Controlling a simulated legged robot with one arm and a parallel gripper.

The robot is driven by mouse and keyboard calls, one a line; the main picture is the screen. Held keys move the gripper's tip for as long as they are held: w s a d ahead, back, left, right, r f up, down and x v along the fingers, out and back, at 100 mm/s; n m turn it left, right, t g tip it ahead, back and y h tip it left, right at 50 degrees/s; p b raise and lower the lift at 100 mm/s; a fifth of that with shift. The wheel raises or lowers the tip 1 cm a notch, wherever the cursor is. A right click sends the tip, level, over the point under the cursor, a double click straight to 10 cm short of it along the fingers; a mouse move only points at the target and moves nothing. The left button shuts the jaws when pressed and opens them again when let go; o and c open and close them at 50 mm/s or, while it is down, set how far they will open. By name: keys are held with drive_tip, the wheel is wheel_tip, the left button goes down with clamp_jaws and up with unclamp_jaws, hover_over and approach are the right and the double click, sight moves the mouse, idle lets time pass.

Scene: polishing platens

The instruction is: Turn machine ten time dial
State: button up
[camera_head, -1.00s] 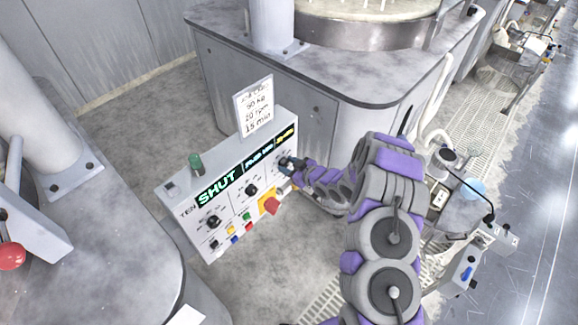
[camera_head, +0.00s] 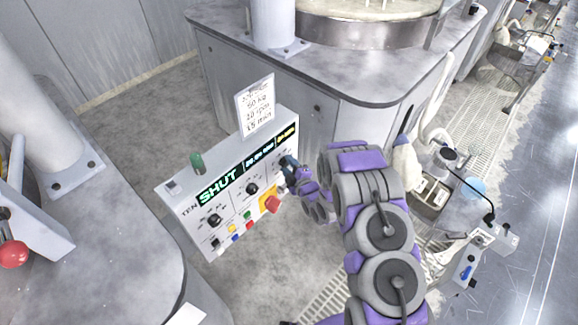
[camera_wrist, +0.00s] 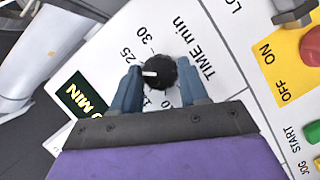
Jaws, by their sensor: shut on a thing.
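The control panel marked TEN (camera_head: 187,210) stands tilted between the machine tables, with a green SHUT display (camera_head: 218,187). In the wrist view the black time dial (camera_wrist: 159,72) sits beside the printed words TIME min, with a white pointer mark aimed left. Numbers 25 and 30 show around it; others are partly hidden. My gripper (camera_wrist: 160,88) has its two blue fingers on either side of the dial, shut on it.
A paper card (camera_head: 256,106) with handwritten settings, including 15 min, stands above the panel.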

drive_tip(key=n+t+b, duration=0.1)
drive_tip(key=n, duration=0.1)
drive_tip(key=f+n+t+b, duration=0.1)
drive_tip(key=n+b, duration=0.1)
drive_tip(key=shift+s+a+n+y, duration=0.1)
drive_tip(key=shift+s+n+y, duration=0.1)
drive_tip(key=shift+n+y, duration=0.15)
drive_tip(key=n+y, duration=0.1)
drive_tip(key=n, duration=0.2)
drive_tip(key=n+t, duration=0.1)
drive_tip(key=n, duration=0.2)
drive_tip(key=shift+f+y, duration=0.1)
drive_tip(key=shift+y, duration=0.25)
drive_tip(key=o, duration=0.9)
drive_tip(key=shift+w, duration=0.15)
drive_tip(key=shift+c, duration=0.2)
drive_tip(key=shift+o, duration=1)
